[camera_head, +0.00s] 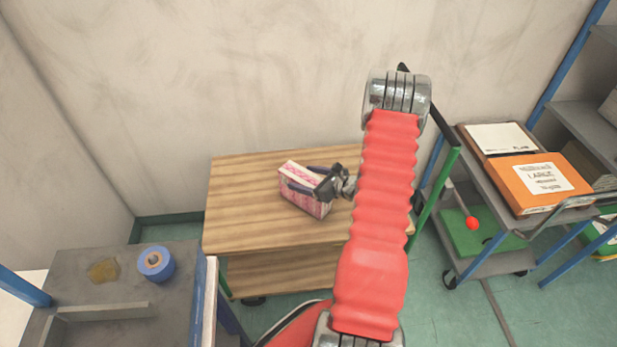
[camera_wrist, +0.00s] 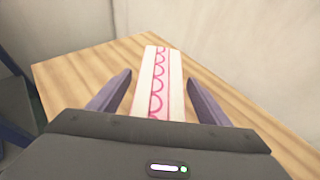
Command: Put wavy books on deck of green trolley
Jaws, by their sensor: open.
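The wavy books (camera_head: 307,199) form a small upright block with pink and white sides on the wooden table. In the wrist view, their white top or spine (camera_wrist: 157,72) carries a pink scalloped line. My gripper (camera_head: 303,182) is at the block, its open fingers on either side of it. In the wrist view, the gripper (camera_wrist: 158,85) shows gaps between both fingers and the books. The lower part of the books is hidden there by my gripper body.
The wooden table (camera_head: 238,215) has clear room around the books. An orange box (camera_head: 530,191) and a brown and white box (camera_head: 493,137) lie at the right. A red ball (camera_head: 472,223) shows below them. Blue tape (camera_head: 156,263) sits on a grey bench (camera_head: 90,295) at left.

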